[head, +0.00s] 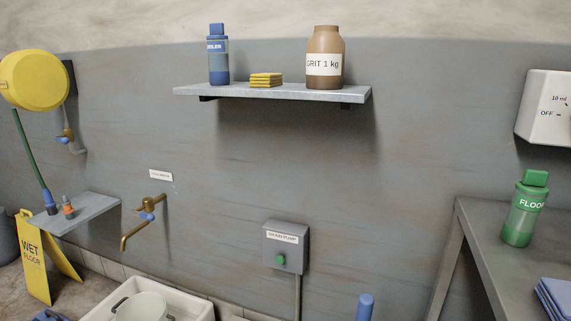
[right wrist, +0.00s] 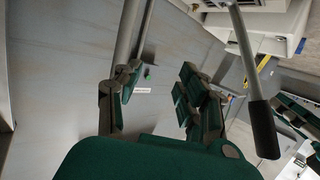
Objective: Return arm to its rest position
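My right gripper (right wrist: 160,88) shows in the right wrist view. Its two green-padded fingers stand apart, with nothing held between them. Beyond the gap is the grey wall, with a small green button and a white label (right wrist: 142,90) some way off. Neither gripper shows in the head view.
In the head view, a wall shelf (head: 190,91) holds a blue bottle (head: 218,60), yellow pads (head: 266,80) and a brown jar (head: 325,45). Below are a brass tap (head: 148,216), a grey switch box (head: 286,246) and a sink (head: 190,303). A green bottle (head: 524,215) stands on the right table (head: 475,230).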

